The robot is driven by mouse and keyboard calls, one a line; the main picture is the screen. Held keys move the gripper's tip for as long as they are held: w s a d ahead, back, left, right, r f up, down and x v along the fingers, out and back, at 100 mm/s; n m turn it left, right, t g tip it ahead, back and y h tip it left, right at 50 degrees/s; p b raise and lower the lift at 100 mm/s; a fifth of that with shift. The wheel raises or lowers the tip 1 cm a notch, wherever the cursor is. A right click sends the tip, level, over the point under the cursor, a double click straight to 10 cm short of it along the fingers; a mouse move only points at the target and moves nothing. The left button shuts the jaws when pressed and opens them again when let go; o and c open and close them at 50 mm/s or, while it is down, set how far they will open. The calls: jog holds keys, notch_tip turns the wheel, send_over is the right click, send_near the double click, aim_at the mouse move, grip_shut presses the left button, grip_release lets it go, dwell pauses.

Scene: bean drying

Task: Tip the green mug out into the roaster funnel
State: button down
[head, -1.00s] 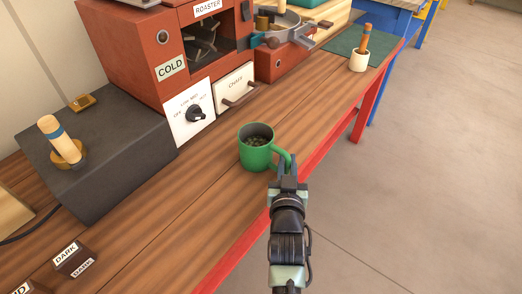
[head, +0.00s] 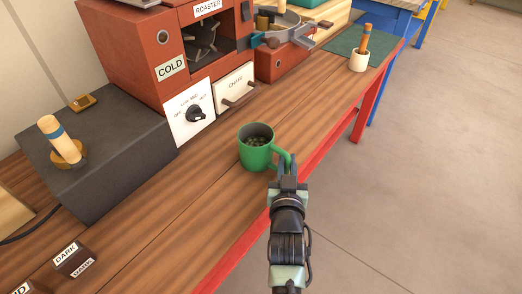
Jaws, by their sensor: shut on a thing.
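The green mug (head: 256,152) stands upright on the wooden bench near its front edge, with greenish beans visible inside. Its handle faces right and toward me. My gripper (head: 286,168) is at the mug's handle, its fingers shut on it; the fingertips are partly hidden by the handle and the wrist. The red roaster (head: 135,50) stands behind the mug, with a dark window, a COLD label, a dial panel and a CHAFF drawer. I cannot make out the roaster's funnel; the roaster's top is cut off by the upper picture edge.
A dark grey block (head: 95,155) with a wooden-handled tool stands at left. DARK label blocks (head: 74,260) lie at front left. A round metal pan (head: 278,28) is right of the roaster. The wooden bench (head: 190,215) left of the mug is clear.

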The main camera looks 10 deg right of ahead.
jog(key=shift+r+p, duration=2.25)
jog(key=shift+r, duration=0.4)
